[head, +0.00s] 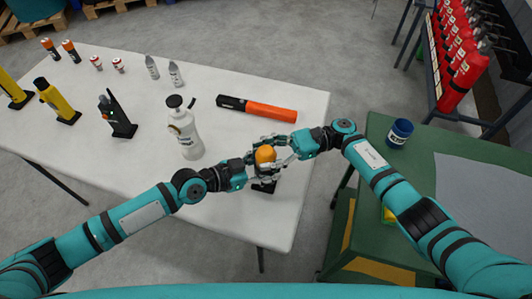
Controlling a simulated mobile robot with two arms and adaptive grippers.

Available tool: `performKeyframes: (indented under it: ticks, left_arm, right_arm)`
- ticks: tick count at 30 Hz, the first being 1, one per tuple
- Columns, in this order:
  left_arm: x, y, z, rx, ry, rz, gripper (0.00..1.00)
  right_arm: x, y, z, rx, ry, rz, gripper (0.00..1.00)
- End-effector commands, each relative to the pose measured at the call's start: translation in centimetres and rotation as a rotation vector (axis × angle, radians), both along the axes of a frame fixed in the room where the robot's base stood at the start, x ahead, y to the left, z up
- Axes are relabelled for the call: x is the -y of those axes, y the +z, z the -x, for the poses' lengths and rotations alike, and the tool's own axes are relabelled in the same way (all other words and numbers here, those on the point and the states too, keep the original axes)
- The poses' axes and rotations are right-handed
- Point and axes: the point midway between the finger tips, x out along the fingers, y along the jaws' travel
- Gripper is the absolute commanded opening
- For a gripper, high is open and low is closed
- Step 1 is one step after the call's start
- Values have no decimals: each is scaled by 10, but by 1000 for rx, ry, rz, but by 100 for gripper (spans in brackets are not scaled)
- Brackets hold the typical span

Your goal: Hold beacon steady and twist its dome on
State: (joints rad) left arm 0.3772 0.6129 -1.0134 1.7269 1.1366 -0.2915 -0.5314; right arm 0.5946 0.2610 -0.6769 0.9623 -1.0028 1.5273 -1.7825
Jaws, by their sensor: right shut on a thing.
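The beacon (264,186) stands near the front right of the white table, with its dark base showing below my grippers. Its orange dome (265,154) sits at the top, between the two grippers. My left gripper (257,174) comes in from the left around the beacon's body; its fingers overlap the beacon, and I cannot tell whether they grip it. My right gripper (277,147) comes in from the right at dome height and is shut on the dome. The join between dome and body is largely hidden by fingers.
A green bench with a blue cup (399,133) is right. Red extinguishers (462,75) stand behind it.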

Motion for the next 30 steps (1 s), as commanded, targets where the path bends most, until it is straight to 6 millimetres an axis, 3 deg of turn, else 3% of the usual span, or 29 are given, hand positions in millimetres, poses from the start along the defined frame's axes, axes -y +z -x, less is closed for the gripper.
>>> performKeyframes:
  ticks: [9, 26, 27, 30]
  left_arm:
    - [1, 1, 0, 0, -1, 1, 7]
    - [1, 0, 1, 0, -2, 1, 7]
    - [1, 0, 1, 0, -2, 1, 7]
    - [1, 0, 1, -1, -1, 2, 7]
  right_arm:
    - [0, -1, -1, 0, 133, 4, 15]
    - [1, -2, 0, -2, 164, 5, 15]
    - [1, -2, 0, -2, 164, 5, 48]
    - [1, -1, 0, -2, 164, 5, 61]
